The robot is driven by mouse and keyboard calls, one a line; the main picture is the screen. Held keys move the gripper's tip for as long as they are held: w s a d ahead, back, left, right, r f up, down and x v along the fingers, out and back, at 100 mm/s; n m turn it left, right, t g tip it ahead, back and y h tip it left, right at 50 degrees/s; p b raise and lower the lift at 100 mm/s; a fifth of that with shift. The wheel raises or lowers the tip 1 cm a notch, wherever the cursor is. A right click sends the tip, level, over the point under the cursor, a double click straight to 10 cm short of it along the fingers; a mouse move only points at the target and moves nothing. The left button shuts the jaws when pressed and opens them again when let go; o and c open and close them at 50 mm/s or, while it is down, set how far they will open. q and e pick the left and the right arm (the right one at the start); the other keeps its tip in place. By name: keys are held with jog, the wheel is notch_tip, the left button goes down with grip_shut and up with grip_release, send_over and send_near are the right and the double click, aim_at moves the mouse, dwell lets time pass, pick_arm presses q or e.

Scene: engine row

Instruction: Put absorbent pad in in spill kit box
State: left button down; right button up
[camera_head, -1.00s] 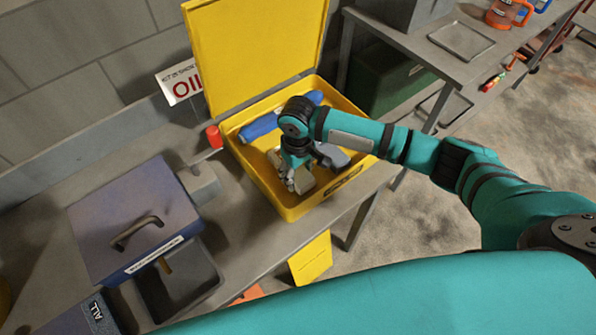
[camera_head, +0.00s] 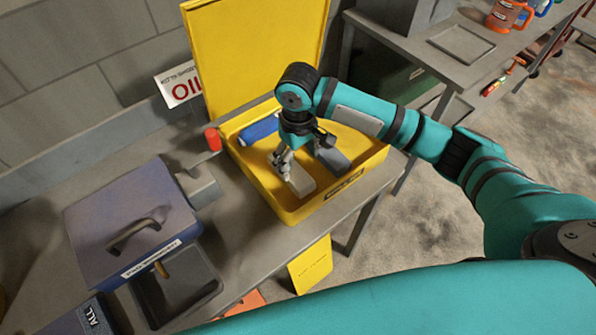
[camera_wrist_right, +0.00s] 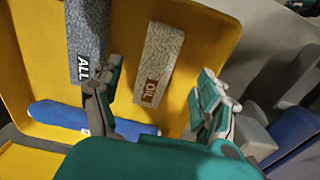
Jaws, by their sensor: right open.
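The spill kit box (camera_head: 352,182) is yellow, with its lid (camera_head: 255,55) standing open on the bench. A beige absorbent pad (camera_head: 299,182), marked OIL in the right wrist view (camera_wrist_right: 158,62), lies on the box floor. A grey pad (camera_head: 334,160), marked ALL in the wrist view (camera_wrist_right: 87,45), lies beside it. A blue roll (camera_head: 260,130) lies along the back of the box. My right gripper (camera_head: 282,163) is open just above the beige pad, with its fingers (camera_wrist_right: 158,110) apart and nothing between them. My left gripper is out of view.
A purple lidded case (camera_head: 130,215) with a handle stands left of the box, above a dark tray (camera_head: 178,290). A red-topped item (camera_head: 213,138) stands close to the box's left wall. A second bench (camera_head: 455,70) is at the upper right.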

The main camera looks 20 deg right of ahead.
jog(key=shift+r, duration=2.1)
jog(key=shift+c, duration=0.3)
